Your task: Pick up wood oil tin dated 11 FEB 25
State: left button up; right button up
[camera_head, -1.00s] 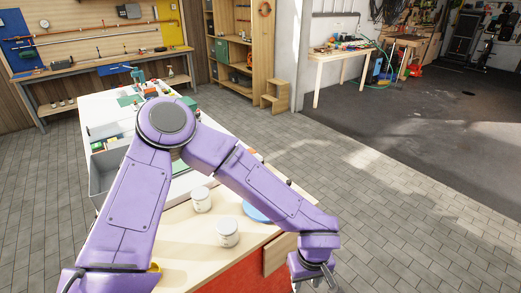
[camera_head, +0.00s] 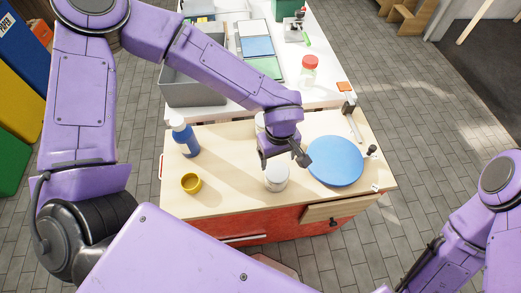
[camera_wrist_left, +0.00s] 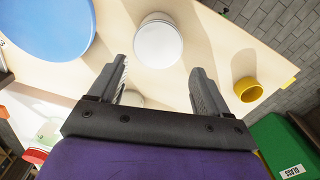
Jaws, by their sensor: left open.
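Two white tins stand on the wooden bench top. The front tin (camera_head: 277,178) is just below my left gripper (camera_head: 285,158); the rear tin (camera_head: 260,122) is mostly hidden behind my arm. In the left wrist view the front tin (camera_wrist_left: 158,42) shows its plain lid beyond the fingertips. The rear tin (camera_wrist_left: 132,99) shows partly between the fingers, near the gripper's base. I cannot read a date on either tin. My left gripper (camera_wrist_left: 160,68) is open and empty, above the tins. My right gripper is not in view.
A blue disc (camera_head: 335,161) lies right of the tins. A blue bottle (camera_head: 185,138) and yellow cup (camera_head: 191,183) stand to the left. A grey bin (camera_head: 192,88) and red-capped jar (camera_head: 309,70) stand behind. A drawer (camera_head: 340,208) juts out at the front.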

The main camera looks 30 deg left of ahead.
aim_at(277, 171)
pick_arm(q)
jog(key=shift+o, duration=1.4)
jog(key=shift+w+a+f, duration=0.25)
jog(key=shift+w, duration=0.15)
jog(key=f, duration=0.3)
jog(key=shift+s+d+f, duration=0.25)
jog(key=shift+s+f, duration=0.1)
jog(key=shift+s, duration=0.05)
jog(key=shift+s+f, duration=0.2)
jog(key=shift+f, duration=0.1)
jog(key=f, duration=0.1)
jog(key=f+p, duration=0.1)
jog(key=f, duration=0.3)
jog(key=shift+w+d+f, duration=0.15)
jog(key=shift+w+d, duration=0.05)
jog(key=shift+w, duration=0.1)
jog(key=shift+s+d, duration=0.1)
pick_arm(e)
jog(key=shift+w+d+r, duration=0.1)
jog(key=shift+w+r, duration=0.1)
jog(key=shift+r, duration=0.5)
pick_arm(q)
jog(key=shift+c, duration=1.2)
jog(key=c, duration=1)
